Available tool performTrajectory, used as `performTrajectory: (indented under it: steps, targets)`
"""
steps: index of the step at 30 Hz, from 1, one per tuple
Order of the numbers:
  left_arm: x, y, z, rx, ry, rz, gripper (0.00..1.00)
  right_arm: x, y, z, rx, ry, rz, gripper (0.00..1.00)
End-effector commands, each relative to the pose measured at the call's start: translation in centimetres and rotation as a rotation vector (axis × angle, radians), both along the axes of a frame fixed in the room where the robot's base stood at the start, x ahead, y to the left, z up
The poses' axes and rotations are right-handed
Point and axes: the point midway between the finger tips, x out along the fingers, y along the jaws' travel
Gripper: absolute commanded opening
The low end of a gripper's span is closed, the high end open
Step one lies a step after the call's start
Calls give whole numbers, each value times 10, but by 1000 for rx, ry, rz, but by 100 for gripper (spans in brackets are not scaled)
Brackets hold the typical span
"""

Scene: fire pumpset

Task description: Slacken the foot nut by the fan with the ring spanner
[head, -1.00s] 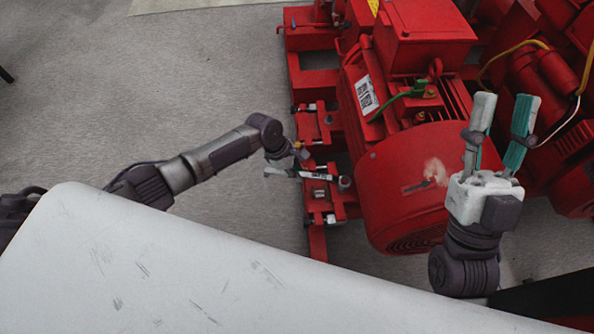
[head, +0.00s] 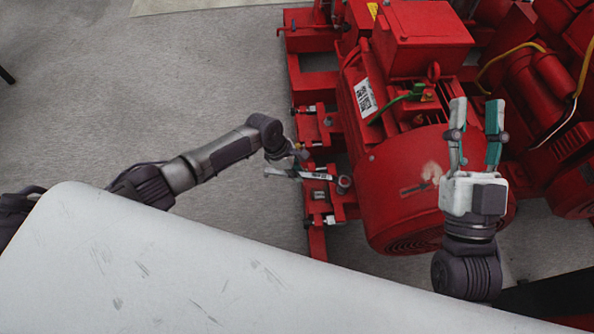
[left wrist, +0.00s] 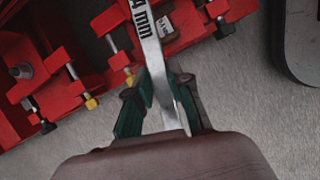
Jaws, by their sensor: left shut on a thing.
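The ring spanner (head: 313,175) is a pale steel bar with dark size lettering. My left gripper (head: 290,160) is shut on its handle, by the left side of the red motor (head: 400,170). In the left wrist view the spanner (left wrist: 150,45) runs up from between the green-padded fingers, and its far end is out of frame. In the head view its ring end is at the foot nut (head: 344,182) by the fan end; I cannot tell whether it is fully seated. My right gripper (head: 475,125) is open and empty, in front of the motor's fan cover.
A red base frame with foot bolts (head: 318,215) runs beside the motor. Other red pump parts and yellow cable (head: 510,50) stand at the right. A large pale surface (head: 180,270) fills the lower left. Grey floor (head: 200,80) is clear at the upper left.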

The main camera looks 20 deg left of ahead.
Motion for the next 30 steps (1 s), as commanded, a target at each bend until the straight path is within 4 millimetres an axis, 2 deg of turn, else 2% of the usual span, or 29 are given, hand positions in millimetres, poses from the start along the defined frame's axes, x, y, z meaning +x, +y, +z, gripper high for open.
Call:
performTrajectory:
  steps: [18,30]
  targets:
    - [0,-1,7,-2,-1,0,0,15,0,-26,-50,177,-11,40]
    - [1,-1,8,-2,-2,-1,0,16,0,-29,-55,194,-11,40]
